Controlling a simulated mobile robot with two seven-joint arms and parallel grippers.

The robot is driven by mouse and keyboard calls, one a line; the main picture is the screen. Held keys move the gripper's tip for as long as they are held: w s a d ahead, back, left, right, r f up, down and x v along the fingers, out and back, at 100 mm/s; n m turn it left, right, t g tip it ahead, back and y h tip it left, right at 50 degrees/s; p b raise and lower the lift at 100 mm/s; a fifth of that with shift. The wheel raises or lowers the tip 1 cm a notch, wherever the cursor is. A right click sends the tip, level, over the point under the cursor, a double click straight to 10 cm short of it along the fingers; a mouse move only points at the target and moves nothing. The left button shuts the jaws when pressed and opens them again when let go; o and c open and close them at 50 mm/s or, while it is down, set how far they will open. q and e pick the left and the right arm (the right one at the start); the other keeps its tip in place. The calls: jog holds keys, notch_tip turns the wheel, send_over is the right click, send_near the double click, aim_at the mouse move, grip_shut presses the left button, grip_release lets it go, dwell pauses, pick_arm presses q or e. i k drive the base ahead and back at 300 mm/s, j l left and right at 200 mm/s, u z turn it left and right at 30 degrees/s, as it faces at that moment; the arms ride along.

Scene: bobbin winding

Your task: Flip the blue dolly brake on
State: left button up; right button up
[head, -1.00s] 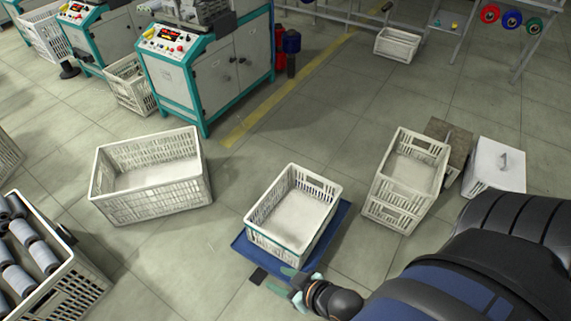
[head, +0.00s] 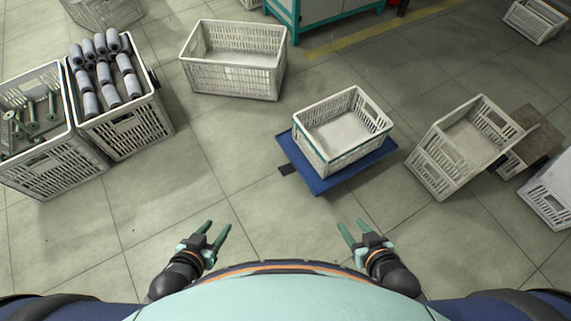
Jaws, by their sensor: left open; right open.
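The blue dolly (head: 318,183) is a flat blue platform on the floor, right of centre in the head view. A white crate (head: 342,132) with a teal stripe stands on it and looks empty. A small dark flat piece (head: 287,169) sticks out at the dolly's left edge; it may be the brake pedal, and its setting cannot be told. My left gripper (head: 217,232) is open and empty, low and left of the dolly. My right gripper (head: 352,231) is open and empty, nearer to me than the dolly. Neither touches the dolly.
An empty white crate (head: 233,82) stands behind left. Crates with grey bobbins (head: 105,75) and green spools (head: 32,115) stand at left. A tilted white crate (head: 464,150) stands right, against a brown dolly (head: 532,140). Floor between my grippers and the blue dolly is clear.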

aim_at(287, 170)
jog(key=k, duration=0.1)
jog(key=i+j, duration=0.35)
jog(key=j, duration=0.15)
jog(key=i+j, duration=0.3)
jog(key=j, duration=0.15)
jog(key=i+j, duration=0.35)
jog(key=j, duration=0.15)
jog(key=z, duration=1.6)
